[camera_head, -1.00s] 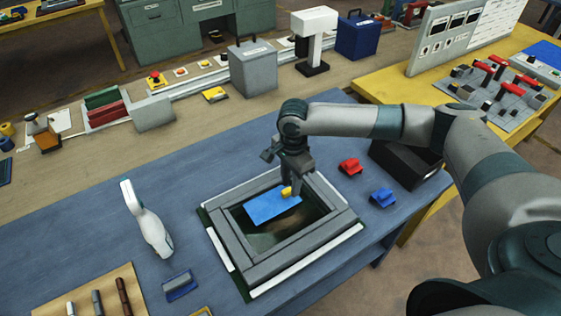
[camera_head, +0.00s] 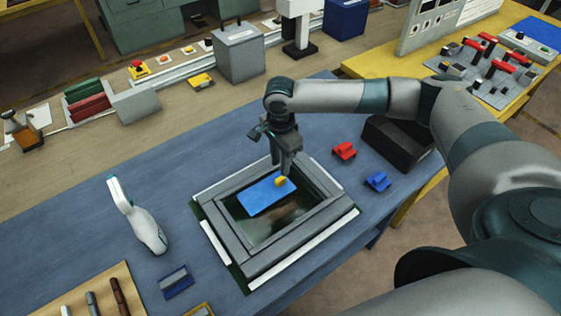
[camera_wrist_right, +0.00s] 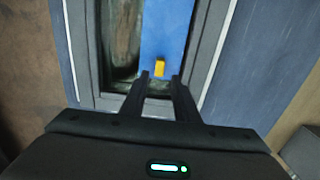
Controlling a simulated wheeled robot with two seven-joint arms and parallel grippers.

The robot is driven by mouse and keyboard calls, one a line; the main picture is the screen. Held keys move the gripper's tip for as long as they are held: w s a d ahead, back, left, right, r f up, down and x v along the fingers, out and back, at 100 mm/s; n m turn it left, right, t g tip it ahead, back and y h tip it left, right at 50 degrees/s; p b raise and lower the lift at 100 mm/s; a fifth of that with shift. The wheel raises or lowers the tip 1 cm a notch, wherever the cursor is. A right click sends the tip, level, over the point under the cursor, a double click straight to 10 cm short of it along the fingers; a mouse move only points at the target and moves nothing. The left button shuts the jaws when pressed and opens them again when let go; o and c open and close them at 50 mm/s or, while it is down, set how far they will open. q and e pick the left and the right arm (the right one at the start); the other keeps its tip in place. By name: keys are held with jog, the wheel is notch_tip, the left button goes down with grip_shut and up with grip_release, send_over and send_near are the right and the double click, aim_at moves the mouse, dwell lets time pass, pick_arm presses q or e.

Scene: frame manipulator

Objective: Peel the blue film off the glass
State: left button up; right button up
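The blue film (camera_head: 259,198) lies in the opening of the grey frame (camera_head: 222,243), over part of the dark glass (camera_head: 285,212). A small yellow tab (camera_head: 281,182) sits at the film's right end. My right gripper (camera_head: 287,172) points down over the frame, close to the tab. In the right wrist view the two fingertips (camera_wrist_right: 160,76) are apart, with the tab (camera_wrist_right: 159,67) just beyond the gap between them and the film (camera_wrist_right: 165,30) running away from it. I cannot tell the exact height of the fingers above the tab. My left gripper is not in view.
The frame stands on a blue table (camera_head: 185,165). A tool board (camera_head: 88,290) lies at front left.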

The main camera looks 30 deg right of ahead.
aim_at(281, 178)
jog(key=shift+f+b, duration=0.65)
notch_tip(281, 178, down, 3)
jog(key=b, duration=0.4)
jog(key=shift+f, duration=1.3)
grip_shut()
jog(key=shift+r+p, duration=2.4)
jog(key=shift+p, duration=0.7)
jog(key=shift+r+p, duration=0.8)
jog(key=shift+r, duration=0.3)
